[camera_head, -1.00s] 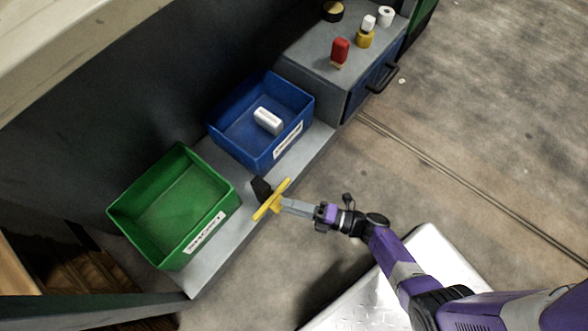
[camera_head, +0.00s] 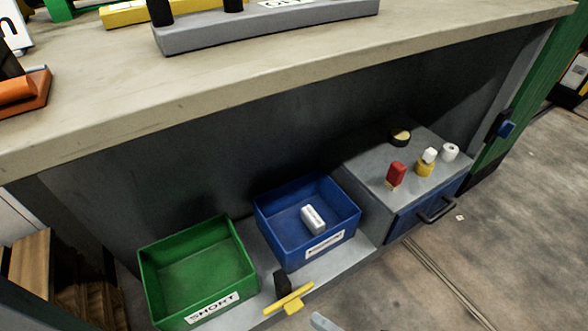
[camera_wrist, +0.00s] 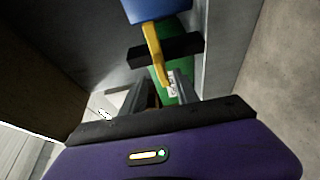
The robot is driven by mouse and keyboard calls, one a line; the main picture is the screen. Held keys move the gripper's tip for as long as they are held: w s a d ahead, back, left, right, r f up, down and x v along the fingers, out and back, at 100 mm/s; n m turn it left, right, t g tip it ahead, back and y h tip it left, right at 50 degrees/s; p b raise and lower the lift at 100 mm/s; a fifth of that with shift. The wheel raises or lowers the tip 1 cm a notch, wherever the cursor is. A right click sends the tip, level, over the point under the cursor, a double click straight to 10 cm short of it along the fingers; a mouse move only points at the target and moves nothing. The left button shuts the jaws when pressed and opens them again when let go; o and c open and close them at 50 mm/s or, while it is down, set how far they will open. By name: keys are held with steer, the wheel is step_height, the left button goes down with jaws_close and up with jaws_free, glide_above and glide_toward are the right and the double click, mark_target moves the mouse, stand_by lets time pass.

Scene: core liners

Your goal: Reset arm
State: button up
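My gripper (camera_wrist: 158,85) shows in the wrist view with its two grey fingers apart and nothing seen between them. In the head view only a grey tip of it (camera_head: 320,322) shows at the bottom edge, apart from the yellow bar-shaped piece (camera_head: 289,299). That yellow piece is by the front edge of the low shelf, beside a black block (camera_head: 283,281). In the wrist view the yellow piece (camera_wrist: 154,46) crosses in front of the black block (camera_wrist: 181,47), beyond the fingertips. Most of my arm is out of the head view.
A green bin (camera_head: 241,291) labelled SHORT looks empty. A grey cabinet (camera_head: 365,180) bears red, yellow, white and black items. A workbench (camera_head: 300,70) overhangs behind.

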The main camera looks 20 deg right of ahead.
steer(key=w+d+r+m+t+h, duration=0.3)
steer(key=d+r+m+t+h, duration=0.1)
steer(key=d+r+m+h, duration=0.55)
steer(key=s+a+r+m+g+h+p, duration=0.1)
steer(key=s+a+r+m+g+p, duration=0.1)
steer(key=s+r+m, duration=0.8)
steer(key=s+a+r+m+g+p, duration=0.15)
steer(key=s+r+m, duration=0.45)
steer(key=s+r, duration=0.75)
step_height(320, 180, up, 37)
steer(key=p, duration=3.6)
steer(key=shift+w, duration=0.4)
steer(key=shift+a+r, duration=0.1)
